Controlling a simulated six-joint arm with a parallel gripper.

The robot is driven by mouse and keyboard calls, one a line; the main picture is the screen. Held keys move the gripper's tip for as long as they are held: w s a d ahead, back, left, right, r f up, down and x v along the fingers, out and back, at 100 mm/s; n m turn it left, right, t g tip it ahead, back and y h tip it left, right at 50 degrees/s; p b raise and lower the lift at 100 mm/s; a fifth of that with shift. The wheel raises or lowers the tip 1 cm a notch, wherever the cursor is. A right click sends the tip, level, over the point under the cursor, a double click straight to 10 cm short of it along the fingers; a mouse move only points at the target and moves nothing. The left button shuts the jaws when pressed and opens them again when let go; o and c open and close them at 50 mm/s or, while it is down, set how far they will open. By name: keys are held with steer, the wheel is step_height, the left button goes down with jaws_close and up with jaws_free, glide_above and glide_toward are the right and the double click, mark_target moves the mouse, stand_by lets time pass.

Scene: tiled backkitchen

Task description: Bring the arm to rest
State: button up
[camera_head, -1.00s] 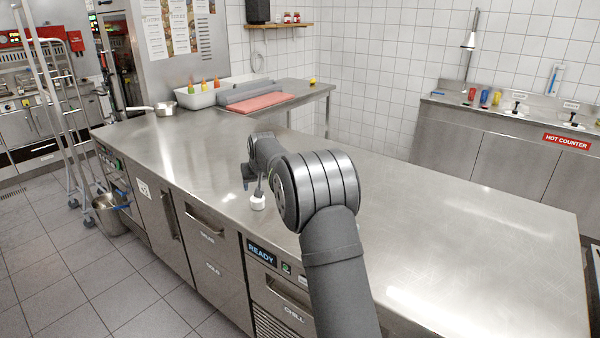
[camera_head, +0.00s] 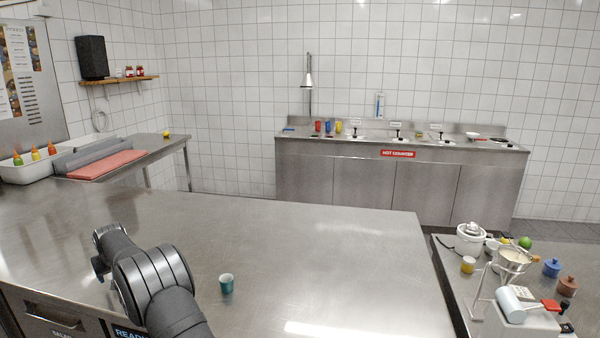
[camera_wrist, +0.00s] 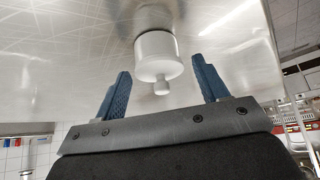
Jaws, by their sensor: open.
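My gripper (camera_wrist: 160,92) is open in the wrist view, with its two blue fingers wide apart and nothing held. A white cylindrical piece with a small knob (camera_wrist: 158,58) shows beyond and between the fingertips, against the steel counter (camera_wrist: 60,60). I cannot tell the exact gap between them. In the head view my arm is bent low over the left front of the counter (camera_head: 330,240). Only a small blue bit of my gripper (camera_head: 98,266) shows there, and the white piece is hidden behind my arm.
A teal cup (camera_head: 226,284) stands on the counter just right of my arm. The counter's middle and right are clear. A side table at the right holds a white pot (camera_head: 470,238), a yellow cup (camera_head: 468,265) and a scale (camera_head: 520,312). A red board (camera_head: 107,164) lies at the back left.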

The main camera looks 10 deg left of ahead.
steer(key=shift+r, duration=0.65)
